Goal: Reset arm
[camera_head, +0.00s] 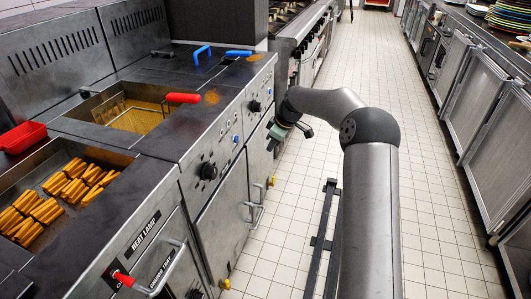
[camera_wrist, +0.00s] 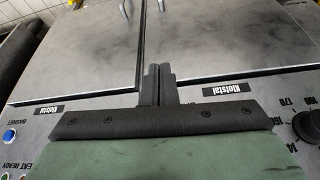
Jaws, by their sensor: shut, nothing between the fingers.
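My gripper (camera_head: 278,137) is in front of the fryer's control panel in the head view, at the end of my bent arm over the aisle. In the wrist view its two black fingers (camera_wrist: 156,84) are together, with nothing between them. They point at the fryer's grey cabinet doors (camera_wrist: 210,45), and I cannot tell the exact gap.
The fryer (camera_head: 222,110) stands on the left, with a red-handled basket (camera_head: 122,113) in its oil. A tray (camera_head: 20,180) of golden fried sticks and a red container (camera_head: 22,137) are nearer.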

